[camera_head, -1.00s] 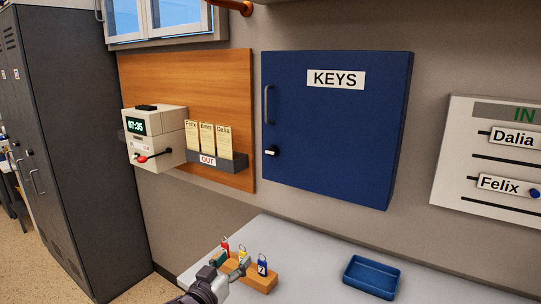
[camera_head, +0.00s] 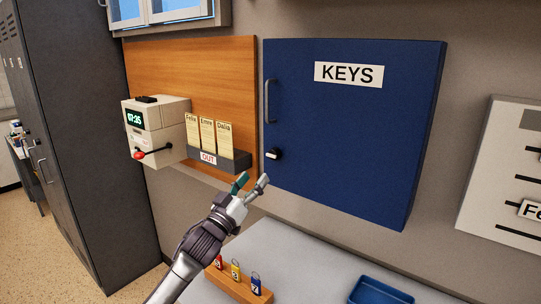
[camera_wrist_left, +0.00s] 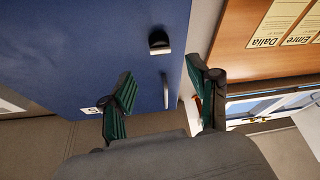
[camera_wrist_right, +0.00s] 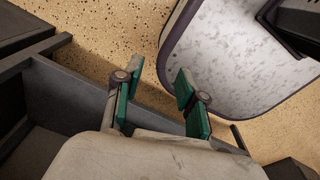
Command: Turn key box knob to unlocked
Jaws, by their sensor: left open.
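The blue key box (camera_head: 350,140) hangs shut on the wall, with a KEYS label and a bar handle (camera_head: 268,101) at its left edge. Its small black and white knob (camera_head: 274,154) sits below the handle; it also shows in the left wrist view (camera_wrist_left: 159,42). My left gripper (camera_head: 252,184) is open and empty, below and a little left of the knob, apart from it. In the left wrist view my left gripper (camera_wrist_left: 165,100) has its fingers spread, with the knob beyond them. My right gripper (camera_wrist_right: 160,95) is open and empty, low over the floor, away from the box.
A wooden board (camera_head: 190,75) left of the box carries a time clock (camera_head: 156,130) and a card rack (camera_head: 222,158). Below, a table (camera_head: 290,262) holds a key block (camera_head: 236,288) with tagged keys and a blue tray (camera_head: 380,291). A grey locker (camera_head: 85,150) stands left.

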